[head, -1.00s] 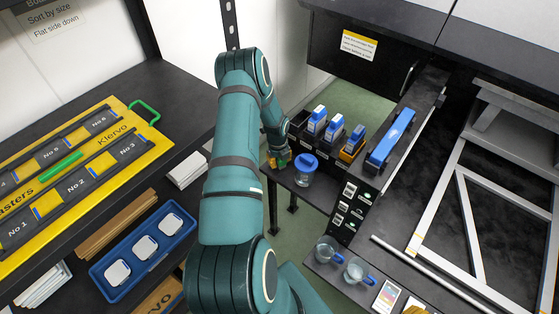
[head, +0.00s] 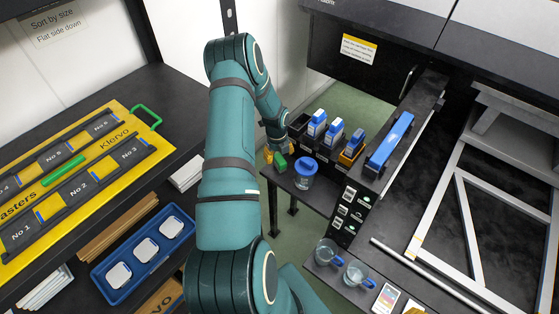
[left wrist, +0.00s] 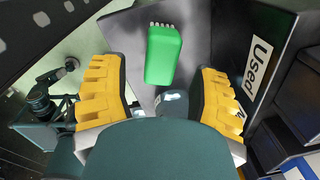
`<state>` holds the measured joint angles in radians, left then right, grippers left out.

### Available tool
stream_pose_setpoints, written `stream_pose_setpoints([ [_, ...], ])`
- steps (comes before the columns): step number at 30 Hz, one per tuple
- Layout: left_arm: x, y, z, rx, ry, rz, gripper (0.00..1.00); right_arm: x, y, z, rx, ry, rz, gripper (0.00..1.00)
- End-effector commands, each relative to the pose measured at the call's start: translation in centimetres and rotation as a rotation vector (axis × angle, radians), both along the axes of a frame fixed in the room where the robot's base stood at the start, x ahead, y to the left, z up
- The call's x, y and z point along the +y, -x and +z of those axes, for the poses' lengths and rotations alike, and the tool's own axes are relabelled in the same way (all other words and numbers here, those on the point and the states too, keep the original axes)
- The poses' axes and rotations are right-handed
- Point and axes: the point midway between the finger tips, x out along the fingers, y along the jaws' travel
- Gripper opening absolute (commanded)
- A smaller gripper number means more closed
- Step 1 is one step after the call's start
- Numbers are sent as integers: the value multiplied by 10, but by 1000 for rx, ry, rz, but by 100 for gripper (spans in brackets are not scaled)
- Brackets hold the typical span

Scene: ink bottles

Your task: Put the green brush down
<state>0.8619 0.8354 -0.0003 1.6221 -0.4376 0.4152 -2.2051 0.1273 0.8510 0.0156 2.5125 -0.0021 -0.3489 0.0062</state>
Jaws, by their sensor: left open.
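The green brush (head: 281,163) is at the left end of the low dark bench (head: 318,199), left of the blue-lidded jar. In the left wrist view the brush (left wrist: 163,55) is a rounded green block with pale bristles at its far end, over the dark grey surface. My left gripper (head: 268,155) is just left of the brush. In the left wrist view its yellow fingers (left wrist: 160,75) are spread wide, with clear gaps on both sides of the brush. My right gripper is not in view.
The jar (head: 305,170) stands close to the brush. A dark panel marked "Used" (left wrist: 262,52) rises right of the brush. Glass mugs (head: 326,250) stand on the nearer shelf.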

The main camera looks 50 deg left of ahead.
Motion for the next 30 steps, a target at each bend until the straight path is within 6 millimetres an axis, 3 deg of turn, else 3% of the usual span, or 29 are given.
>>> stream_pose_setpoints([
  [1, 1, 1, 13, -1, -1, 1, 61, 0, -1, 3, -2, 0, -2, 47],
  [6, 0, 3, 43, 0, 0, 2, 61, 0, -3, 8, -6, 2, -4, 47],
  [12, 1, 4, 62, 1, 1, 2, 61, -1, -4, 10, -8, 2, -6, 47],
  [30, 0, 4, 65, 1, 1, 1, 61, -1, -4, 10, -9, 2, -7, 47],
])
